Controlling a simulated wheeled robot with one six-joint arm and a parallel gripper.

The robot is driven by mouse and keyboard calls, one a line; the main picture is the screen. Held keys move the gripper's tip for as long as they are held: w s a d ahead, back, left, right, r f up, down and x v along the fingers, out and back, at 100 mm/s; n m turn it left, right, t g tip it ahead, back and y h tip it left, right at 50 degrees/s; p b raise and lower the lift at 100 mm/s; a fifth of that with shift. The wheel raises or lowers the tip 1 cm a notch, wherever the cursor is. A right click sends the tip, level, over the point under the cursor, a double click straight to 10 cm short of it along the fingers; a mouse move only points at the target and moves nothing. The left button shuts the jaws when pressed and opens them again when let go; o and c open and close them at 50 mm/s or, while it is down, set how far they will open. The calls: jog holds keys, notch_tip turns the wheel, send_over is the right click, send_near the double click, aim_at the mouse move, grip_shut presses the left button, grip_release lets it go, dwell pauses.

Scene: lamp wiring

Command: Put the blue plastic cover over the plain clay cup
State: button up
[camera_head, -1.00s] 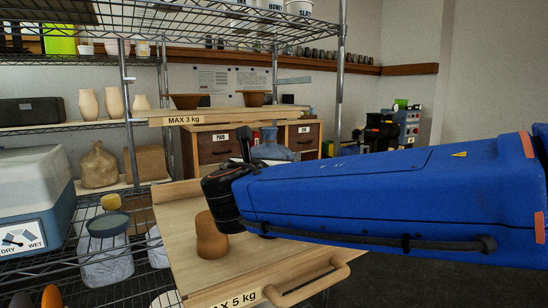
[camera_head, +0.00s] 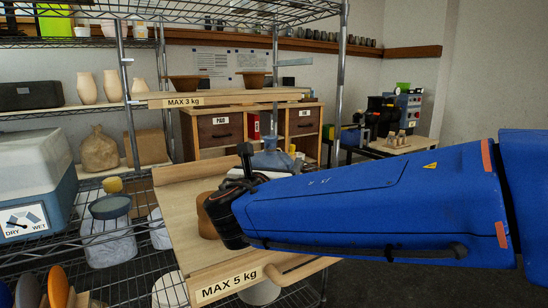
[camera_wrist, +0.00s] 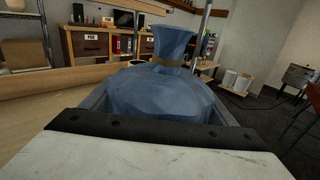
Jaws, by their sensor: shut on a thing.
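The blue plastic cover (camera_wrist: 150,88), with a narrow tied neck and flared top, fills the middle of the wrist view between the jaws. My gripper (camera_head: 230,195) is shut on it. In the head view the cover (camera_head: 271,160) shows just behind and above the gripper, its lower part hidden. A plain brown clay cup (camera_head: 206,215) with a waisted shape stands on the wooden board in the head view. The gripper hides its right side. I cannot tell the gap in depth between cover and cup.
The wooden board (camera_head: 183,221) marked MAX 5 kg has a raised rear edge. A shelf board (camera_head: 230,97) marked MAX 3 kg with two bowls is above and behind. Wire racks with a blue-and-white box (camera_head: 33,190) stand at left. Open floor lies at right.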

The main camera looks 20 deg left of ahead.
jog(key=shift+f, duration=2.15)
jog(key=shift+f, duration=0.35)
jog(key=o, duration=1.2)
jog(key=shift+c, duration=0.2)
